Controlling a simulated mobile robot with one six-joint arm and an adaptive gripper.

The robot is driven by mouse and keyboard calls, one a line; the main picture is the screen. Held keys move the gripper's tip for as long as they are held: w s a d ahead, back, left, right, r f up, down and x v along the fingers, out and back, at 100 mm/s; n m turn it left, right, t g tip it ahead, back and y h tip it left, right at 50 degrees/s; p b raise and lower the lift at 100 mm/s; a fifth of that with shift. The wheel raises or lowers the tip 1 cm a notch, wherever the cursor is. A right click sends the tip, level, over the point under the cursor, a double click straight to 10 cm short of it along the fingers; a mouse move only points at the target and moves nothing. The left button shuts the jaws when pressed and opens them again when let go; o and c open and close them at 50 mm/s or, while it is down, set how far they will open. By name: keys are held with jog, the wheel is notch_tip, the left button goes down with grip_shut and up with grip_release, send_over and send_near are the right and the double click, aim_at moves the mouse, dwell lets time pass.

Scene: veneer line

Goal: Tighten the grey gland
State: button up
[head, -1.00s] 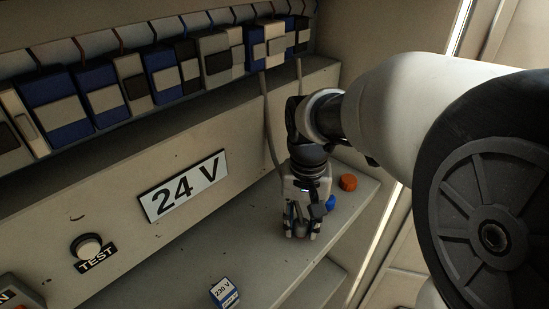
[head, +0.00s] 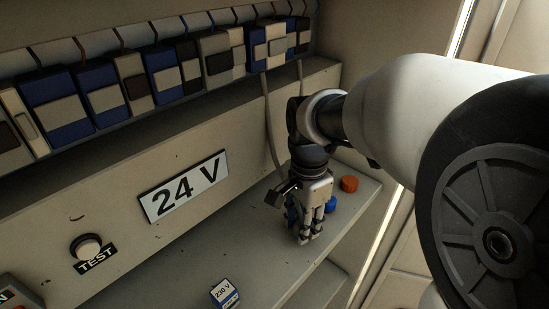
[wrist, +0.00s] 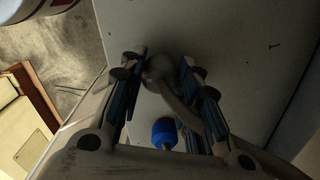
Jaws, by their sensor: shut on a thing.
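The grey gland (wrist: 157,68) is a small round grey piece between my fingertips in the wrist view, with a grey cable (wrist: 182,108) running from it. My gripper (head: 306,238) points down at the shelf on the right in the head view and is shut on the gland. The gripper and its fingers hide the gland in the head view. The wrist view shows the blue-padded fingers of my gripper (wrist: 164,58) on both sides of it. I cannot see how tightly the gland sits.
A blue gland (head: 331,204) stands close to my gripper; it also shows in the wrist view (wrist: 165,132). An orange gland (head: 349,184) is behind it. A 230 V block (head: 224,293) sits on the shelf (head: 190,268). A 24 V sign (head: 184,188) and TEST button (head: 88,247) are left.

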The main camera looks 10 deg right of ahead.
jog(key=shift+m, duration=1.2)
jog(key=o, duration=1.1)
jog(key=shift+r, duration=0.1)
notch_tip(320, 180, up, 12)
jog(key=shift+f, duration=0.1)
